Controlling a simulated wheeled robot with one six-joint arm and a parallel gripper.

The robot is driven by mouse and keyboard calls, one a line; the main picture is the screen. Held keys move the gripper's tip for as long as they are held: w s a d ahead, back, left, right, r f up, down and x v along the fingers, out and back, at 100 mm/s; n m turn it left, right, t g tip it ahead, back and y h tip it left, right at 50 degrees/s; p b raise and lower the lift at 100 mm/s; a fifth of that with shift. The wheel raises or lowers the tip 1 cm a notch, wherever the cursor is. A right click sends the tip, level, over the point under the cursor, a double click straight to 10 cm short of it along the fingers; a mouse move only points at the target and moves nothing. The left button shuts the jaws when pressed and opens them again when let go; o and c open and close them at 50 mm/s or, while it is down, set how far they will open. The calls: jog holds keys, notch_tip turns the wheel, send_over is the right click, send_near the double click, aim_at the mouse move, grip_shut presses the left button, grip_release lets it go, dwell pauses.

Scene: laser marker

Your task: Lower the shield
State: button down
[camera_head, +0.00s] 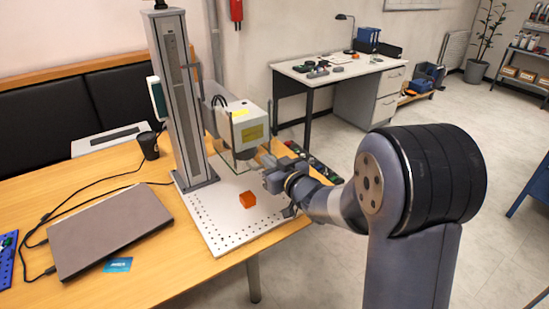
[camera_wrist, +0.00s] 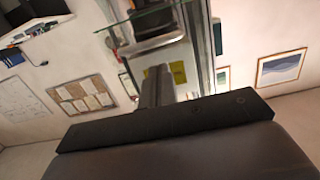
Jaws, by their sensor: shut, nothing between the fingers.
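The laser marker has a tall grey column (camera_head: 181,100) and a white laser head (camera_head: 244,126) with yellow labels. A clear shield with thin edges (camera_head: 236,163) hangs below the head, above the perforated base plate (camera_head: 212,222). In the wrist view a clear panel with a greenish edge (camera_wrist: 128,20), likely the shield, shows at the top. My gripper (camera_head: 268,165) is shut and empty, just right of the shield at about its height. Its fingers also show in the wrist view (camera_wrist: 160,84), below the laser head. Whether they touch the shield I cannot tell.
An orange block (camera_head: 248,200) sits on the base plate. A closed laptop (camera_head: 110,228), a black cup (camera_head: 148,145) and cables lie on the wooden table (camera_head: 180,285) at left. A second desk (camera_head: 335,68) stands behind. Open floor lies to the right.

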jog(key=shift+w+f, duration=0.1)
jog(key=shift+f, duration=0.6)
notch_tip(320, 180, down, 18)
jog(key=b, duration=1.7)
jog(key=shift+f, duration=0.3)
